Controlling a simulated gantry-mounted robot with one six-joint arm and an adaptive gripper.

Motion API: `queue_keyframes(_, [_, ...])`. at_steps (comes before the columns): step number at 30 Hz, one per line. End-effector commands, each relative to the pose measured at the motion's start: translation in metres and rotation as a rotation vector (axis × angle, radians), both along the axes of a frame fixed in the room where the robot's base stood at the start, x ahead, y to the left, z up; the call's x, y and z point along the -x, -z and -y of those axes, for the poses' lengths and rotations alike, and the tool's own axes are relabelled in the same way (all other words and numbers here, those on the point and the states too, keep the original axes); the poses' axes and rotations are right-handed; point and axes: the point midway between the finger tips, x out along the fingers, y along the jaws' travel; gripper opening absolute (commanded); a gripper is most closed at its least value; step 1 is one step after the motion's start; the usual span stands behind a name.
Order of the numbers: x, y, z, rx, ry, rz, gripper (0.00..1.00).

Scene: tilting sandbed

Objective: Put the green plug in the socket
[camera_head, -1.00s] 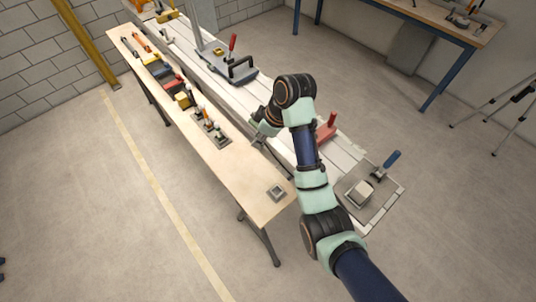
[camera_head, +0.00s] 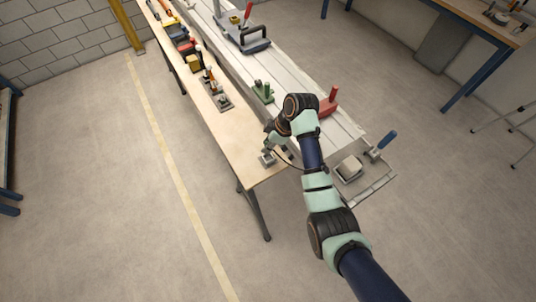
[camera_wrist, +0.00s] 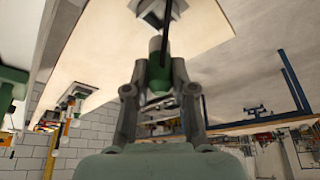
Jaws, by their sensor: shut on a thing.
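My gripper (camera_wrist: 160,92) is shut on the green plug (camera_wrist: 158,76), which sits between the two fingers with its grey end pointing away from the palm. A dark cable crosses in front of the plug. Beyond the plug's end, the grey socket (camera_wrist: 178,8) is partly cut off at the top edge of the wrist view. In the head view the socket (camera_head: 268,160) is at the near end of the wooden bench, with my gripper (camera_head: 268,150) just above it. The plug is too small to make out there, and I cannot tell whether it touches the socket.
The wooden bench (camera_head: 233,128) is bare around the socket. A rack (camera_head: 219,98) with upright pieces stands farther along it. The white bed (camera_head: 290,75) alongside carries a green clamp (camera_head: 263,92), a red clamp (camera_head: 328,103) and a grey block (camera_head: 349,168).

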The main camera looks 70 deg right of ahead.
Motion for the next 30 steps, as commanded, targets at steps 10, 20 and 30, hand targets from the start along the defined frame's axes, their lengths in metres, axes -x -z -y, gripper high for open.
queue_keyframes(10, [0.000,0.026,0.000,-0.001,0.000,0.000,0.00])
queue_keyframes(20, [0.000,0.055,0.000,0.002,0.000,0.001,0.00])
queue_keyframes(30, [0.000,0.059,0.000,0.001,-0.001,0.000,0.46])
